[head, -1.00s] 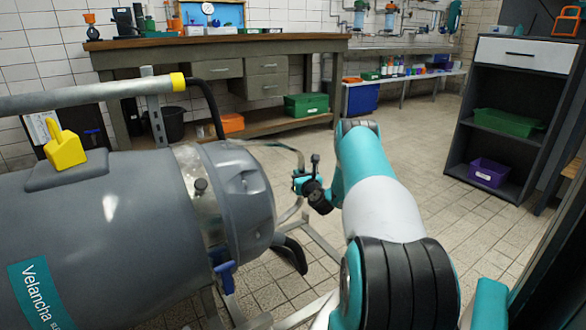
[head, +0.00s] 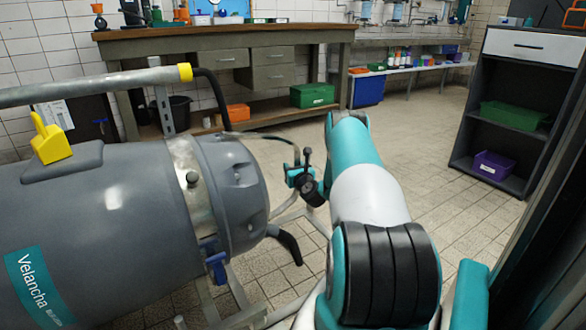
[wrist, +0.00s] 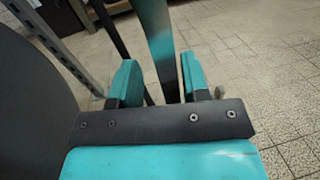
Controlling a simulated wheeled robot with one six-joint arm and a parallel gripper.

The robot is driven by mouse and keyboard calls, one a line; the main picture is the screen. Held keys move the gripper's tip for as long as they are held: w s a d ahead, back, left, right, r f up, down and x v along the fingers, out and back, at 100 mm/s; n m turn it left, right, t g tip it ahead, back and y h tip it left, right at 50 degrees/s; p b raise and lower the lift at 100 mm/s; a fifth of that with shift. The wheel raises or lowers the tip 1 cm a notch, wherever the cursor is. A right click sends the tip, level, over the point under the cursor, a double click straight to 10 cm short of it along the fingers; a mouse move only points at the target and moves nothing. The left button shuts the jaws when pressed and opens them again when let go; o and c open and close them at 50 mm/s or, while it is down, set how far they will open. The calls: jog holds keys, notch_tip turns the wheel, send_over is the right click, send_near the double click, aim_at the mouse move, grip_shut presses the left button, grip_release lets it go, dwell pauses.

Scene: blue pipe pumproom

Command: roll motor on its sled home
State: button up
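The motor is a large grey cylinder (head: 110,225) with a teal "Velancha" label, lying on its side at the left of the head view. Its metal sled frame (head: 240,312) shows below and right of it, partly hidden. A thin curved bar runs from near its end cap to my gripper (head: 303,178). In the wrist view my gripper (wrist: 163,75) has its two teal fingers apart, with a teal-and-grey strip (wrist: 158,35) passing between them. I cannot tell whether the fingers press on it. The motor's dark side fills the left of the wrist view.
A workbench (head: 235,40) with drawers stands behind. A dark shelf unit (head: 520,80) with a green bin (head: 513,115) and a purple bin (head: 493,166) stands at right. The tiled floor between them is clear. A dark edge is close at the far right.

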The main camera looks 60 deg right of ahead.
jog(key=shift+s+d, duration=0.15)
jog(key=b+v, duration=0.4)
jog(key=v, duration=0.2)
jog(key=shift+f+b, duration=0.35)
jog(key=shift+s+d+b, duration=0.1)
jog(key=shift+s+b, duration=0.05)
jog(key=shift+b, duration=0.6)
jog(key=b+v, duration=1.1)
jog(key=b, duration=0.7)
jog(key=shift+a+r, duration=0.3)
jog(key=shift+r, duration=0.1)
